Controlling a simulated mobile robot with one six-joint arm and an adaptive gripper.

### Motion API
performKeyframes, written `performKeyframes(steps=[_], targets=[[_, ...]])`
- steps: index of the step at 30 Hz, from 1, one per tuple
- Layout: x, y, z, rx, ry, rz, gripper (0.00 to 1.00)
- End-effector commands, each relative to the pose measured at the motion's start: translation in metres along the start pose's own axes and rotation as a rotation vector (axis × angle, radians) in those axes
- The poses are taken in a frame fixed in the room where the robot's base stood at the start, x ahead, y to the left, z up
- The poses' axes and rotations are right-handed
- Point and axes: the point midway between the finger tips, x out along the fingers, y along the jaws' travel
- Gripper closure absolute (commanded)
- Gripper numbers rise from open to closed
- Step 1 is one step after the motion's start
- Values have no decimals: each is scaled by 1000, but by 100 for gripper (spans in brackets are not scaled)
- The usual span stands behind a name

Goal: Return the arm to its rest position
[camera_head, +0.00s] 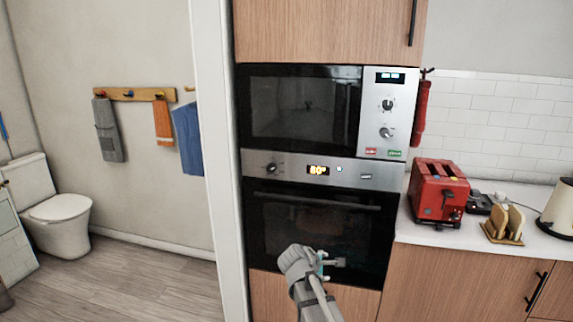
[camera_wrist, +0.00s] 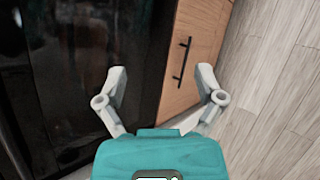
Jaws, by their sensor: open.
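My gripper (camera_wrist: 160,85) shows in the wrist view with its two pale fingers spread wide and nothing between them. Beyond the fingers are the dark oven front, a wooden cabinet front with a black handle, and the floor. In the head view my gripper (camera_head: 333,262) and forearm rise from the bottom centre, in front of the lower part of the oven (camera_head: 310,225). The gripper is small there and partly hidden by my own wrist. I cannot tell the gap to the oven door.
A microwave (camera_head: 300,105) sits above the oven. On the right, a white counter (camera_head: 470,236) holds a red toaster (camera_head: 438,190), a bread holder (camera_head: 503,224) and a kettle (camera_head: 558,208). A doorway on the left opens to a toilet (camera_head: 60,208) and clear wooden floor (camera_head: 140,280).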

Motion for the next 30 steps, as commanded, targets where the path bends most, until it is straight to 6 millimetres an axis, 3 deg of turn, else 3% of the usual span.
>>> performKeyframes(steps=[1,3,12,21,30], targets=[[-7,-11,20,99,9,-64,13],[-11,-29,37,247,23,-160,13],[-52,-100,93,857,-2,-599,13],[-97,-136,115,1215,-88,-914,13],[-102,-141,115,1264,-106,-962,13]])
